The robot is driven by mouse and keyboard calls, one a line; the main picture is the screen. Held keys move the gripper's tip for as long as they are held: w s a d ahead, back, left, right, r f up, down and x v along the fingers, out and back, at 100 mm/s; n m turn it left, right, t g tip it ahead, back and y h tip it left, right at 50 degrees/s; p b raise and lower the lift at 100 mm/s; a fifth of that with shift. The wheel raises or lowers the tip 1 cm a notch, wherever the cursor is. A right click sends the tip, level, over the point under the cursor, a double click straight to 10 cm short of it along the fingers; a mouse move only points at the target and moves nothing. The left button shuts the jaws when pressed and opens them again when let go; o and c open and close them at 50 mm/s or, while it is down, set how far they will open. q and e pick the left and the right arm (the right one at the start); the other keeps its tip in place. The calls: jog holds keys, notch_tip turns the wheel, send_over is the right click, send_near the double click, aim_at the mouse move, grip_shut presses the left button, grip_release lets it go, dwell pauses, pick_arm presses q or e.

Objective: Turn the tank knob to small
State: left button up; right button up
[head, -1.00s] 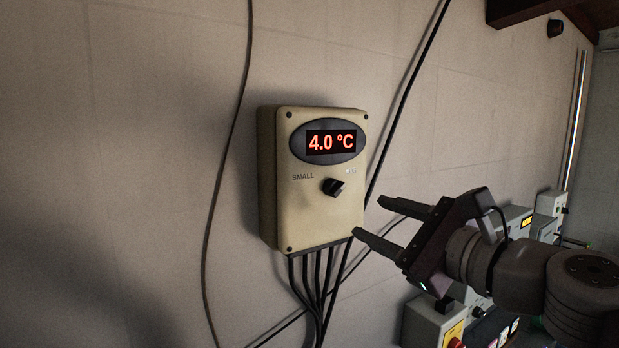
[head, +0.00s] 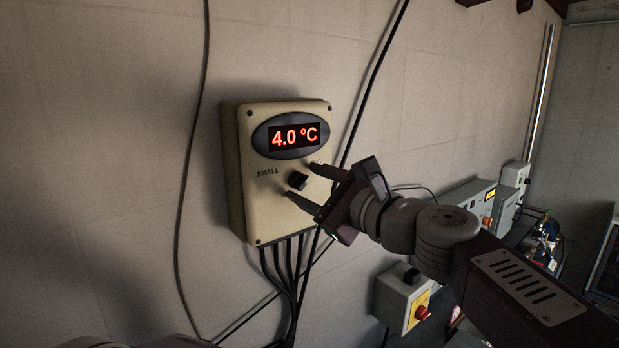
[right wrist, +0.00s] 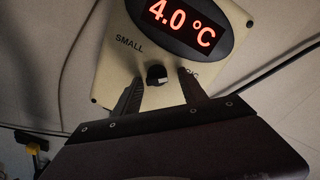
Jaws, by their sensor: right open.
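The tank knob (head: 298,180) is a small black knob on the front of a beige control box (head: 243,185), below a red display (head: 294,137) reading 4.0 °C. The word SMALL (head: 267,173) is printed left of the knob; the label on the right is mostly hidden by a finger. My right gripper (head: 302,181) is open, with one finger above right of the knob and one below left. In the right wrist view the knob (right wrist: 156,75) shows between the two fingers, apart from both. I cannot clearly tell where the knob points. My left gripper is out of view.
Several black cables (head: 283,265) leave the box's underside. Loose cables hang on the wall (head: 110,150) on both sides. A grey box with a red button (head: 422,313) and other grey boxes (head: 470,205) are at the right.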

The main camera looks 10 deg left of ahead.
jog(key=shift+s+a, duration=0.15)
jog(key=shift+a, duration=0.2)
jog(key=shift+c, duration=0.3)
jog(key=c, duration=0.5)
jog(key=shift+f, duration=0.1)
grip_shut()
